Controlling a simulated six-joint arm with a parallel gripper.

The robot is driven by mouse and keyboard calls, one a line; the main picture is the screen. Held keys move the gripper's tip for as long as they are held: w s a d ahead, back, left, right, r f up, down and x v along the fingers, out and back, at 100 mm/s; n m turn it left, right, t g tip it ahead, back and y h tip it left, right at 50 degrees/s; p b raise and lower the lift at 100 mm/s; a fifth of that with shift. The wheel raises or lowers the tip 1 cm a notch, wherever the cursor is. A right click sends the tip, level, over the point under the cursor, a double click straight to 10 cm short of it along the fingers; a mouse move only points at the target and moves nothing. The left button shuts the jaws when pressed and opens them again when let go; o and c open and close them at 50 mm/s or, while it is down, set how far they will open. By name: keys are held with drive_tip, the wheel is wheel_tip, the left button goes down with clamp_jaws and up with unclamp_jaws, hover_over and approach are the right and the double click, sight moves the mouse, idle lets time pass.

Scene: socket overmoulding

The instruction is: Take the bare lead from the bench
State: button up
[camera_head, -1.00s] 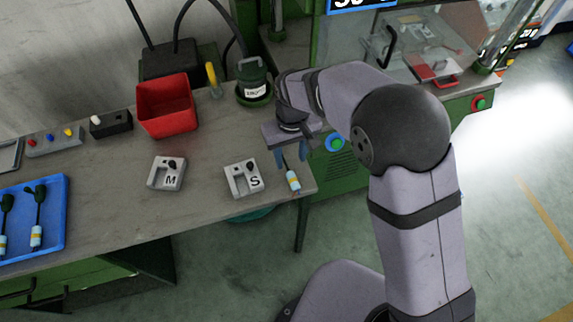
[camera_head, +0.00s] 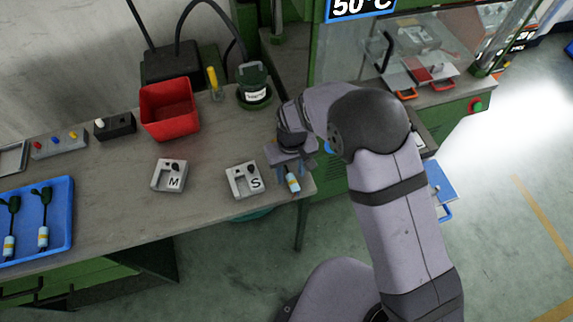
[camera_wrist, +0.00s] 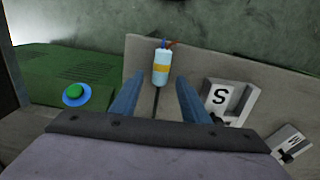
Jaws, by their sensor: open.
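The bare lead (camera_head: 292,183) lies on the bench (camera_head: 215,215) near its right end. It has a light blue cylinder with a yellow band. In the wrist view the lead (camera_wrist: 161,68) shows small coloured wires at its far end and a dark cable running back between the fingers. My gripper (camera_wrist: 158,98) is open, with one blue finger on each side of the cable and the cylinder just beyond the tips. In the head view my gripper (camera_head: 290,172) is low over the lead and partly hides it. I cannot tell its exact height.
A grey block marked S (camera_head: 243,181) stands close left of the lead, and one marked M (camera_head: 169,176) farther left. A blue tray (camera_head: 66,215) holds finished-looking leads. A red bin (camera_head: 168,110) and a green pot (camera_head: 254,95) stand behind. The bench edge is near.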

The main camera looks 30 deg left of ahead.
drive_tip(key=shift+f, duration=0.5)
drive_tip(key=shift+c, duration=0.7)
clamp_jaws()
drive_tip(key=shift+r, duration=0.1)
